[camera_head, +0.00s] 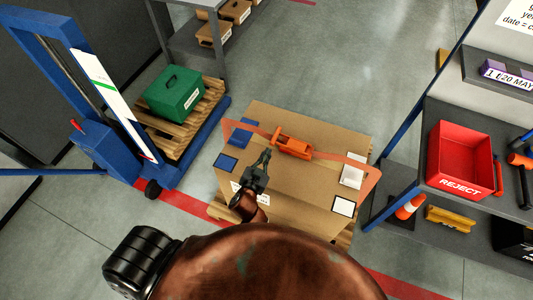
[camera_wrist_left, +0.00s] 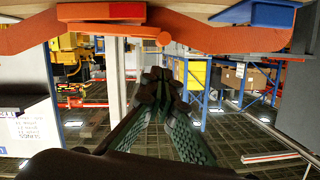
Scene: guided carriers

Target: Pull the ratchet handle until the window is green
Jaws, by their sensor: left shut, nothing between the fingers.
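An orange ratchet (camera_head: 293,147) sits on an orange strap (camera_head: 326,156) across the top of a large cardboard box (camera_head: 295,190). I cannot make out the ratchet's window or its colour. My left gripper (camera_head: 264,157) is shut and empty, just left of the ratchet and near the strap; I cannot tell whether it touches. In the left wrist view, the shut fingers (camera_wrist_left: 165,82) point away from the camera. The orange strap (camera_wrist_left: 215,33) runs across the top of that view, above the fingertips, with a red-orange part (camera_wrist_left: 100,12) at upper left. My right gripper is not in view.
The box stands on a wooden pallet. A blue lift (camera_head: 105,150) with a green case (camera_head: 174,94) is at left. A shelf with a red reject bin (camera_head: 461,160) is at right. Clear floor (camera_head: 330,70) lies behind the box.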

